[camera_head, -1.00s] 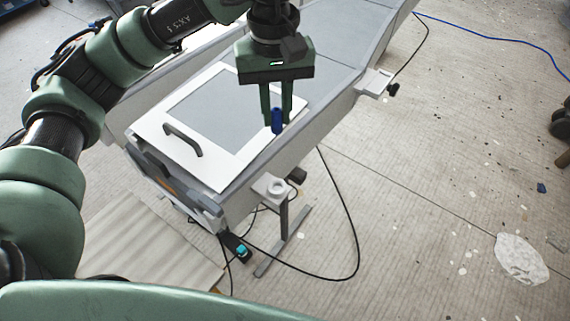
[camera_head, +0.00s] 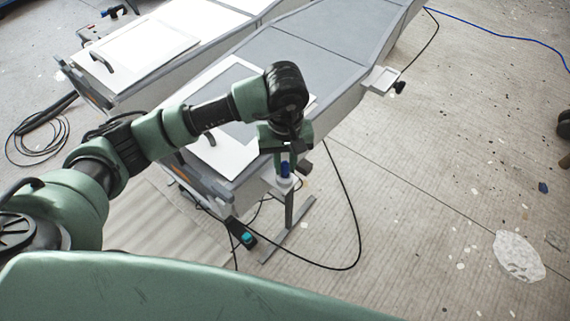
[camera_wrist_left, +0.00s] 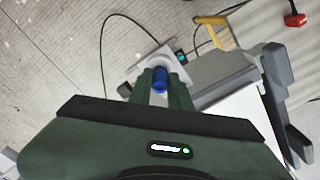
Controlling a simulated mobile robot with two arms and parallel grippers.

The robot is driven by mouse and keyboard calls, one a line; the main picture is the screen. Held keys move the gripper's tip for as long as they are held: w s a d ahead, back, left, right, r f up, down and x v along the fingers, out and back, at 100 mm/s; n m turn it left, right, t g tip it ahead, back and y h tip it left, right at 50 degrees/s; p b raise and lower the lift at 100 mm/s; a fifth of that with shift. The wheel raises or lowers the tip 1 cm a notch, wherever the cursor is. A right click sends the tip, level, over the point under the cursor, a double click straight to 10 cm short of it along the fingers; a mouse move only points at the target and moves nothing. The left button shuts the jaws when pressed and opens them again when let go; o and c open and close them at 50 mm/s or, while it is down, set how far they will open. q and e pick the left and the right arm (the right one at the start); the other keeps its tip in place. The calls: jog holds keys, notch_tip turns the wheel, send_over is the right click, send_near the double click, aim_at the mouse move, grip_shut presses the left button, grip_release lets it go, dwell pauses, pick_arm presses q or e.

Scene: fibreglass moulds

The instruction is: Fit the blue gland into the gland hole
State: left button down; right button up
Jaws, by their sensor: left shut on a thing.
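My left gripper (camera_head: 286,162) is shut on the blue gland (camera_head: 285,170) and holds it upright, pointing down. The gland sits over the small white bracket (camera_head: 271,183) with the gland hole, on the near side of the mould. In the left wrist view the gland (camera_wrist_left: 160,79) shows between the fingertips, with the bracket (camera_wrist_left: 172,54) beyond it. The hole itself is hidden by the gland and fingers. I cannot tell whether the gland's lower end touches the bracket or is in the hole. My right gripper is out of view.
The grey mould (camera_head: 310,45) carries a white framed hatch (camera_head: 235,158) with a dark handle. A second white bracket (camera_head: 378,80) sticks out farther along. A black cable (camera_head: 357,225) loops on the floor below. A second mould (camera_head: 165,30) stands behind left.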

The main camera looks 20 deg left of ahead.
pick_arm(q)
jog(key=shift+f, duration=1.1)
jog(key=c, duration=1.3)
grip_release()
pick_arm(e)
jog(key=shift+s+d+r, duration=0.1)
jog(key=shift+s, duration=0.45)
pick_arm(q)
jog(key=shift+r, duration=0.1)
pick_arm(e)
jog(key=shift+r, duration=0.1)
